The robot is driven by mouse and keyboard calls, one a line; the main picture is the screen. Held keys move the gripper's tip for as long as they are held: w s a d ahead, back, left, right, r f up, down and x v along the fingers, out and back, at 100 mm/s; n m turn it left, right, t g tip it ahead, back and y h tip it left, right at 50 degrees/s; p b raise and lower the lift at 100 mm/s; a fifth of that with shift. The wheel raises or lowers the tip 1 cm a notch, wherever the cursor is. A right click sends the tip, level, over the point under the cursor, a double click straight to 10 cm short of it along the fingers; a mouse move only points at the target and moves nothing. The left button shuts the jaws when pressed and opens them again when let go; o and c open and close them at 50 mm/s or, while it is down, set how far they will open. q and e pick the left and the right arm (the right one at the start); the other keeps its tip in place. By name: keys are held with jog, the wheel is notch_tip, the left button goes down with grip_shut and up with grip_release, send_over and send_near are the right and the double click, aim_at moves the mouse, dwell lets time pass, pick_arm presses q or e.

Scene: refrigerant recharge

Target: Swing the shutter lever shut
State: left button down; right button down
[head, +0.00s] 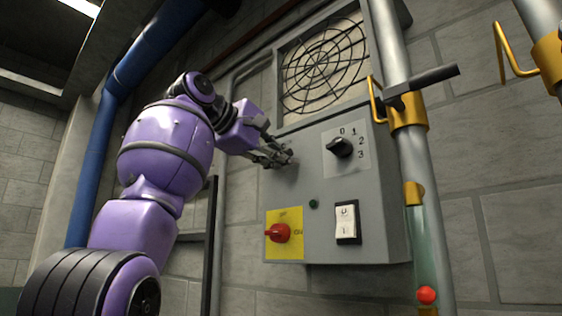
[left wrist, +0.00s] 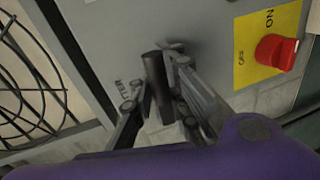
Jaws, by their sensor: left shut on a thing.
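The gripper is shut on the lever. My right gripper is in neither view.
A round fan grille (head: 325,65) sits above the box. The box front carries a black rotary knob (head: 341,147), a white rocker switch (head: 346,222) and a red switch (head: 278,233) on a yellow plate. A grey pipe with a black-handled valve (head: 432,78) runs along the right side.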

pick_arm(q)
jog(key=shift+a+r+n, duration=0.15)
jog(key=shift+r+n, duration=0.15)
jog(key=shift+n, duration=0.1)
jog(key=c, duration=2.1)
grip_release()
jog(key=shift+s, duration=0.1)
jog(key=o, duration=0.4)
jog(key=shift+s+a, duration=0.2)
jog(key=shift+a, duration=0.15)
jog(key=shift+w+d, duration=0.15)
jog(key=shift+d, duration=0.1)
jog(key=v, duration=1.2)
jog(key=shift+a, duration=0.2)
